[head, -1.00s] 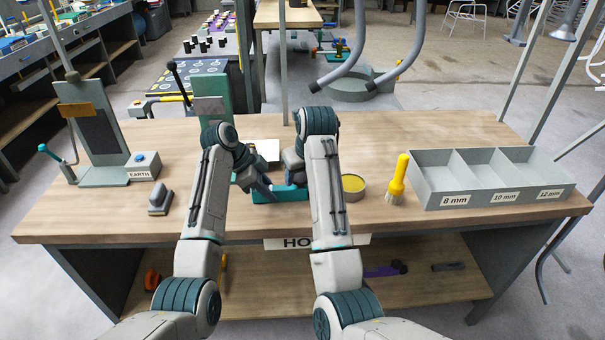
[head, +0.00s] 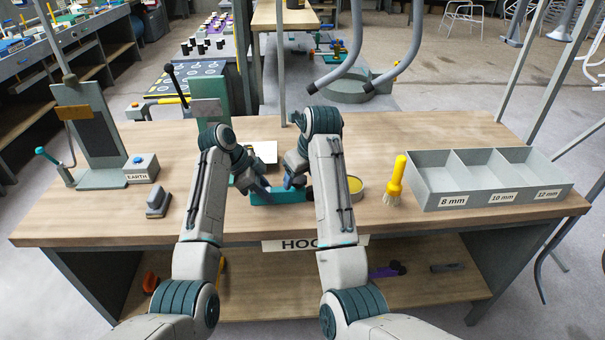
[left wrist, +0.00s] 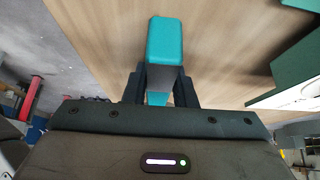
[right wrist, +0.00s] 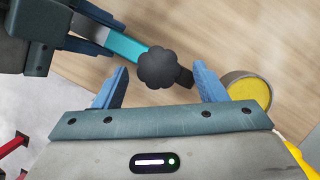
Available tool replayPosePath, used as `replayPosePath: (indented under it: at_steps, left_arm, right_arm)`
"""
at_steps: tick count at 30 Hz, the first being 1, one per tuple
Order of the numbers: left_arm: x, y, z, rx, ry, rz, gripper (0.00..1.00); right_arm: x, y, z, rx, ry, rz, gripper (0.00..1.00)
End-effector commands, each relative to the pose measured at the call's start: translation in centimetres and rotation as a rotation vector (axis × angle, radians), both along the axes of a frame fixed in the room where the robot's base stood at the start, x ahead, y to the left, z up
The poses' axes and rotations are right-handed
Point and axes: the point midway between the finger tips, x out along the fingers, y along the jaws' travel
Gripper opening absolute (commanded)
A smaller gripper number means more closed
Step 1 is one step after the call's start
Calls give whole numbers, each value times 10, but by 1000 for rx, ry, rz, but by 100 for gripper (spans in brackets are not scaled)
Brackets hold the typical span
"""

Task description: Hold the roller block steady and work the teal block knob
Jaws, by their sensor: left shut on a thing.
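The teal block (head: 278,198) lies low over the front middle of the bench; it also shows in the left wrist view (left wrist: 165,38) and the right wrist view (right wrist: 122,44). My left gripper (head: 263,188) is shut on its left end, with the dark fingers on both sides of it (left wrist: 160,85). A black scalloped knob (right wrist: 158,68) sits on the block toward its other end. My right gripper (head: 292,183) is open above the block. In the right wrist view its blue fingers (right wrist: 161,82) stand apart on either side of the knob, with visible gaps.
A round tin with yellow contents (head: 354,184) stands just right of the right gripper. A yellow brush (head: 397,180) and a grey compartment tray (head: 430,198) are further right. A grey stamp-like piece (head: 158,203) and the EARTH box (head: 141,168) are left.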

Motion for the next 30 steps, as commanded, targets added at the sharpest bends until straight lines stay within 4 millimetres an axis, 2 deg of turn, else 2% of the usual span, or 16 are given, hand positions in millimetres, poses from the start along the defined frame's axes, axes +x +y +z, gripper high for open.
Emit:
replayPosePath:
  at_steps: [5, 6, 9, 10, 20, 30]
  left_arm:
    - [-1, 1, -4, 4, 7, 0, 0]
    - [-1, 1, -4, 4, 6, 1, 28]
    - [-1, 1, -3, 3, 6, 1, 48]
    - [-1, 1, -3, 3, 6, 1, 50]
    - [0, 3, 3, 1, 1, 2, 50]
    - [0, 31, 48, 3, 1, 3, 50]
  right_arm:
    - [0, 0, -1, 1, 1, 0, 65]
    - [0, 0, -1, 1, 1, -1, 65]
    - [0, 0, -1, 1, 1, -1, 65]
    - [0, 0, -1, 1, 1, -1, 65]
    - [0, 1, 0, 1, 1, -1, 65]
    - [0, 1, 0, 1, 1, -1, 65]
